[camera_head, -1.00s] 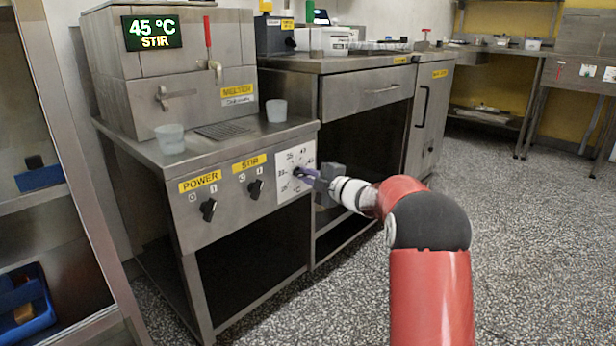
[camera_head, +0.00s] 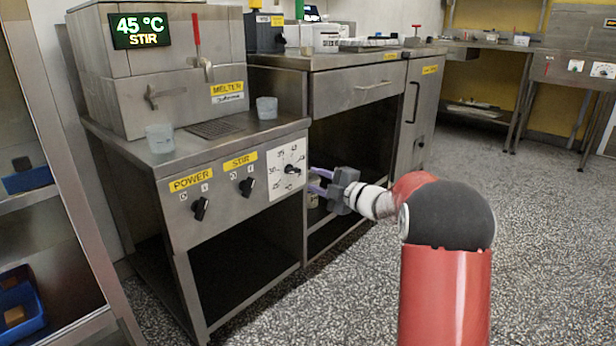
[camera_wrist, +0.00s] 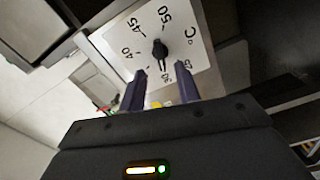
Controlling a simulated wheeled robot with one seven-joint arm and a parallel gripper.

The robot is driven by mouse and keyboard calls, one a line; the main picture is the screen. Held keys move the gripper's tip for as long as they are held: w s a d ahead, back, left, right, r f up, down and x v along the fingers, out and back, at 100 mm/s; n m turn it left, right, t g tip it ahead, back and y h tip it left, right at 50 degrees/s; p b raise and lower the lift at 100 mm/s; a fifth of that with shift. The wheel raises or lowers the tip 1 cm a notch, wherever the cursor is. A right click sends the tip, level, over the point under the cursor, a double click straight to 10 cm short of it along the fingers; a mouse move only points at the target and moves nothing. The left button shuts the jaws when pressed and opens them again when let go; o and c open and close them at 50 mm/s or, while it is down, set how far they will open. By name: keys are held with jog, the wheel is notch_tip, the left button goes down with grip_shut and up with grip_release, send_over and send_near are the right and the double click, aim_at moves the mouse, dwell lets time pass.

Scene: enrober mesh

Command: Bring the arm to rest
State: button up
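My gripper (camera_head: 317,181) is at the end of my red and white arm, a short way to the right of the white temperature dial (camera_head: 287,168) on the melter's front panel. Its two purple-dark fingers are apart and nothing is between them; they also show in the wrist view (camera_wrist: 160,88). The black dial knob (camera_wrist: 160,50) stands beyond the fingertips, clear of them. The melter (camera_head: 165,70) has a display (camera_head: 140,31) reading 45 °C and STIR.
The POWER knob (camera_head: 201,208) and STIR knob (camera_head: 247,186) sit left of the dial. A steel drawer cabinet (camera_head: 358,92) is behind my gripper. Speckled floor on the right is free. A steel shelf (camera_head: 75,200) stands at far left.

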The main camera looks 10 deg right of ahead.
jog(key=shift+s+d, duration=0.15)
jog(key=shift+s, duration=0.1)
jog(key=shift+r, duration=0.1)
jog(key=s+d+r+m+h, duration=0.2)
jog(key=s+r+m+h, duration=0.6)
jog(key=s+m+h, duration=0.4)
jog(key=s+a+f+m+g, duration=0.2)
jog(key=s+f+m+g, duration=0.15)
jog(key=s, duration=0.75)
jog(key=s+a+f+m+g+y, duration=0.1)
jog(key=s+a+f+m+g, duration=0.25)
jog(key=s, duration=0.65)
jog(key=s+a+f+m+g, duration=0.25)
jog(key=s+f, duration=0.25)
jog(key=s, duration=0.6)
notch_tip(320, 180, up, 13)
jog(key=d+p, duration=0.1)
jog(key=p, duration=1.2)
jog(key=shift+w+f+m, duration=0.2)
jog(key=shift+w+m, duration=0.15)
jog(key=shift+w, duration=0.1)
